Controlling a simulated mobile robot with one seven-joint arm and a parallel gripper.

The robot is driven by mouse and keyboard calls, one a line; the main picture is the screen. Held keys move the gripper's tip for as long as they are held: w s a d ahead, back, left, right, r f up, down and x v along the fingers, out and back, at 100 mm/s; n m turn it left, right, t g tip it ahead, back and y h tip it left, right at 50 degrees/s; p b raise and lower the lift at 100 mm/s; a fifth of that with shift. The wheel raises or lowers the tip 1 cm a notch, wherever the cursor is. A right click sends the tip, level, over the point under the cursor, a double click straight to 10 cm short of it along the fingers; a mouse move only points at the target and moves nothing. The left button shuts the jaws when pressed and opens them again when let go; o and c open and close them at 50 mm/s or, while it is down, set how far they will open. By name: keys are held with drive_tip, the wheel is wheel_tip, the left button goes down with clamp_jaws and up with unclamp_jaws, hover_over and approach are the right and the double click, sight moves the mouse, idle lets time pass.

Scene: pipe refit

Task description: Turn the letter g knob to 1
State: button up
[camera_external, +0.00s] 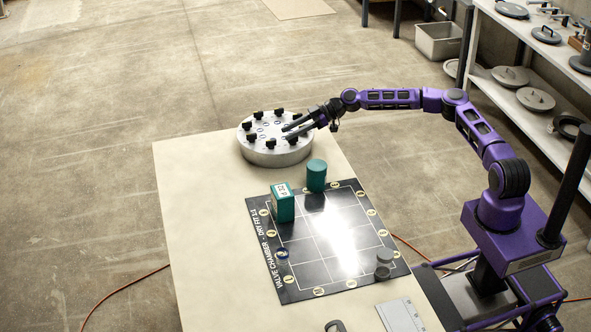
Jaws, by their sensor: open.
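A round silvery drum (274,153) stands at the far end of the table, with a ring of several black knobs on its pale top. The letters by the knobs are too small to read, so I cannot tell which is the letter g knob. My gripper (288,133) reaches in from the right over the drum's right side, with its fingers open and pointing left. It is close to the knobs on the right, and I cannot tell whether it touches one. The fingers hide part of the drum's top.
A black board (300,246) with a white grid lies in front of the drum. The table's left side (200,230) is clear.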

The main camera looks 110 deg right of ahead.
sight(275, 140)
drive_tip(key=x, duration=0.6)
drive_tip(key=shift+c, duration=0.3)
clamp_jaws()
